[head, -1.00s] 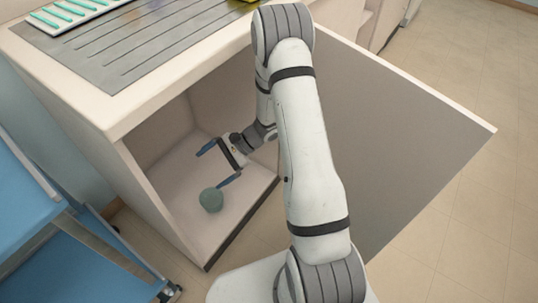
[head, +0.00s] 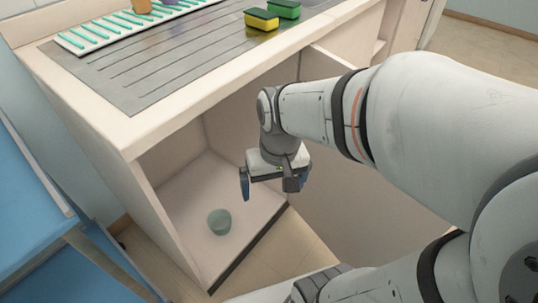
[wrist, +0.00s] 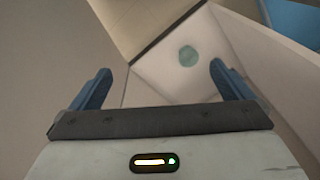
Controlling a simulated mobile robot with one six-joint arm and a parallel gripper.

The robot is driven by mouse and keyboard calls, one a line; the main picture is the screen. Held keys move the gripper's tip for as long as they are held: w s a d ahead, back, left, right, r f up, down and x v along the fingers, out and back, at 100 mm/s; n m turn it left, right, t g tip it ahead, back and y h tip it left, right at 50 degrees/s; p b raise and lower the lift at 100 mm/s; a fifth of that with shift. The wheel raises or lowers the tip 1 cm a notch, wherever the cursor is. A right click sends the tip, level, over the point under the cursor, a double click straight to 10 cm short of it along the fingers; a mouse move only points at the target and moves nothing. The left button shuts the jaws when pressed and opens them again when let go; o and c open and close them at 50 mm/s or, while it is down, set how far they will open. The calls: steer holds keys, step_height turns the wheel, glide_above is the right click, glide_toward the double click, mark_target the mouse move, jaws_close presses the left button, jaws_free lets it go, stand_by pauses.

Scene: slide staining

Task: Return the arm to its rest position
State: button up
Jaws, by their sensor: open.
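My gripper (head: 273,186) is open and empty in front of the open cabinet, with its blue fingers spread apart. In the wrist view, my gripper (wrist: 158,84) shows the same wide gap with nothing between the fingers. My arm reaches in from the right side of the head view. The cup also shows in the wrist view (wrist: 188,56), beyond the fingertips.
The open cabinet door (head: 345,215) is close behind and beneath my arm. The counter (head: 130,137) above holds sponges (head: 262,19) and a white rack with green strips (head: 75,42). A blue cart (head: 30,190) stands at the left.

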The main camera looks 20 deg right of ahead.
steer(key=shift+s+d+r+t, duration=0.3)
steer(key=shift+d, duration=0.35)
